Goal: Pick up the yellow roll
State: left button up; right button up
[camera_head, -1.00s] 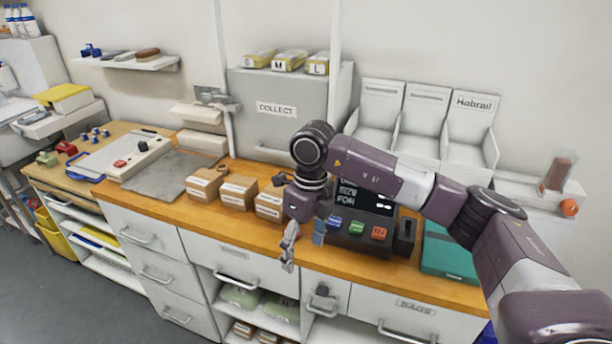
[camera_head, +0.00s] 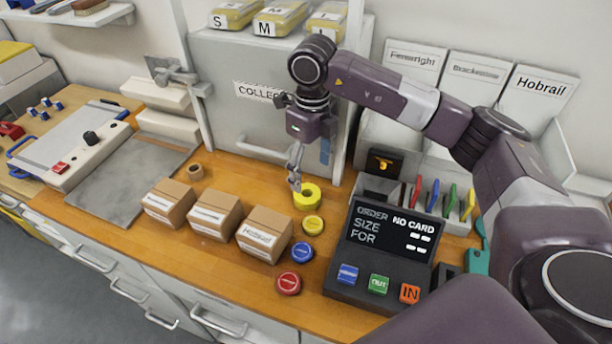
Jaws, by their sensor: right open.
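The yellow roll (camera_head: 308,198) lies on the wooden counter, in front of the grey COLLECT cabinet. It is a ring with a hole in its middle. My right gripper (camera_head: 295,183) points down just above and to the left of the roll, overlapping its left edge in the picture. Its jaws are open and hold nothing. I cannot tell whether a fingertip touches the roll. My left gripper is not in view.
Yellow (camera_head: 313,225), blue (camera_head: 302,253) and red (camera_head: 288,283) round items lie in front of the roll. Several cardboard boxes (camera_head: 265,234) stand left of them. An order terminal (camera_head: 378,262) stands to the right. The COLLECT cabinet (camera_head: 235,100) rises close behind.

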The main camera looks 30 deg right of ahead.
aim_at(308, 191)
jog(key=shift+s+f+p, duration=0.25)
jog(key=shift+f+p, duration=0.25)
jog(key=shift+f, duration=0.6)
jog(key=shift+a+f+p, duration=0.15)
jog(key=shift+f+p, duration=0.2)
jog(key=shift+f, duration=0.05)
jog(key=f, duration=0.1)
jog(key=f+p, duration=0.1)
jog(key=shift+w+a+f, duration=0.1)
jog(key=shift+w+f, duration=0.1)
jog(key=shift+f, duration=0.2)
jog(key=shift+w+f+p, duration=0.15)
jog(key=shift+f+p, duration=0.15)
jog(key=shift+f, duration=0.55)
jog(key=shift+c, duration=0.5)
jog(key=c, duration=1)
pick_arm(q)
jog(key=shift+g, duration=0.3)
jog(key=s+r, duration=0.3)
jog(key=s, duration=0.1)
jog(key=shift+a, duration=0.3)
pick_arm(e)
jog(key=shift+c, duration=0.9)
